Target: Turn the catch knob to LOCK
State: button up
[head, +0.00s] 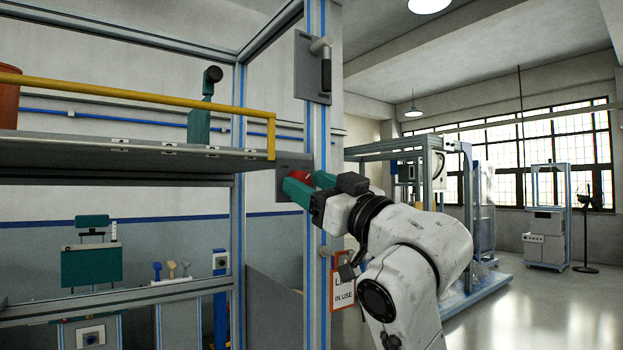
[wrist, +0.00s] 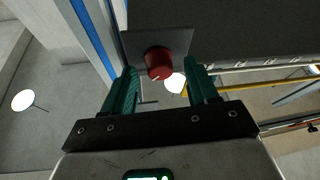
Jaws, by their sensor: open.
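The red catch knob (wrist: 158,62) sits on a grey plate (wrist: 183,40) in the wrist view. A short pale mark shows on its face near the lower edge. No LOCK lettering is readable. In the head view the knob (head: 301,177) is a small red patch at the post, partly hidden by my fingers. My gripper (head: 306,186) reaches it from the right. In the wrist view my gripper's (wrist: 163,72) green fingers are open, one on each side of the knob, with gaps on both sides. I cannot tell how far the tips reach along it.
A shelf with a yellow rail (head: 130,93) extends left of the post. A plate with a handle (head: 313,68) is on the post above. An IN USE tag (head: 343,292) hangs below, close to my arm. The floor at right (head: 520,310) is clear.

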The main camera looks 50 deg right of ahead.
jog(key=shift+w, duration=0.15)
jog(key=c, duration=1)
